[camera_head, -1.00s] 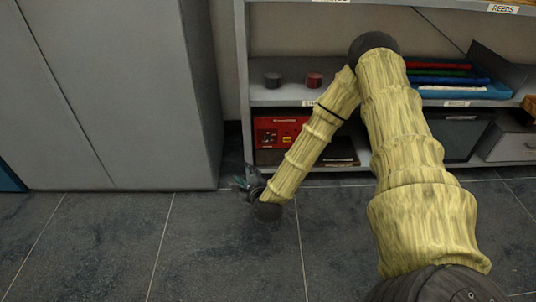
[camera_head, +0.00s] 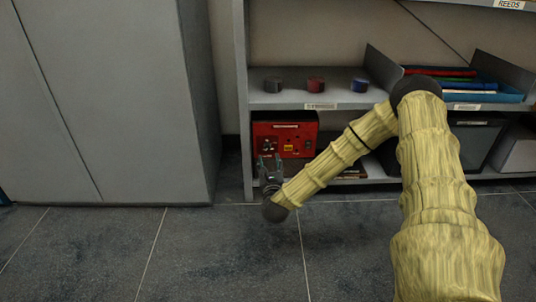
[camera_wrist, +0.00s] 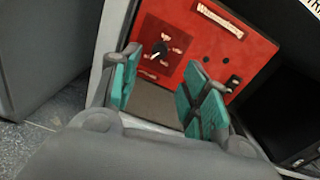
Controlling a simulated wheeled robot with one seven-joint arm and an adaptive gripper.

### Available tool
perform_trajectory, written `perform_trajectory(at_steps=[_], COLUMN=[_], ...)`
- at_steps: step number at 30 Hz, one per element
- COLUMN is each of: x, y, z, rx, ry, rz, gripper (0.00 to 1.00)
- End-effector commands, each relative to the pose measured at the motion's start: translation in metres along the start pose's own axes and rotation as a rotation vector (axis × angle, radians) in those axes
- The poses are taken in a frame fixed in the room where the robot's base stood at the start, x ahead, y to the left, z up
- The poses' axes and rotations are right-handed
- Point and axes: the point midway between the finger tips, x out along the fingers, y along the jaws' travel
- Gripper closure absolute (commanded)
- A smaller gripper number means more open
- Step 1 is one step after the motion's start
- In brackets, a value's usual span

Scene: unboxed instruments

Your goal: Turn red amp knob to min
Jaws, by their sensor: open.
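In the wrist view the red amp (camera_wrist: 205,45) fills the upper middle, tilted in the picture. Its knob (camera_wrist: 158,50) is dark with a light pointer mark, ringed by small labels on the amp's left part. My gripper (camera_head: 268,162) is in front of the amp's left side. In the wrist view my gripper (camera_wrist: 160,85) is open and empty, its teal-padded fingers apart. The knob shows between and beyond the fingers, close to the left one. I see no contact.
A grey shelf board (camera_head: 320,100) is above the amp, with several small round tins on it. The shelf's side panel (camera_head: 243,110) is close on the left, and a grey cabinet (camera_head: 110,100) stands beyond it. The floor (camera_head: 220,255) in front is clear.

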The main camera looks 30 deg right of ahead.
Motion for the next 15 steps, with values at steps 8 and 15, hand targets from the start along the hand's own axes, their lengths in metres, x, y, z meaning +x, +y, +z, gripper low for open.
perform_trajectory(at_steps=[8, 15], x=[0.046, 0.076], y=[0.001, 0.001], z=[-0.004, -0.003], rx=[-0.001, -0.002], ry=[-0.002, -0.001], rz=[-0.001, 0.001], gripper=[0.55, 0.55])
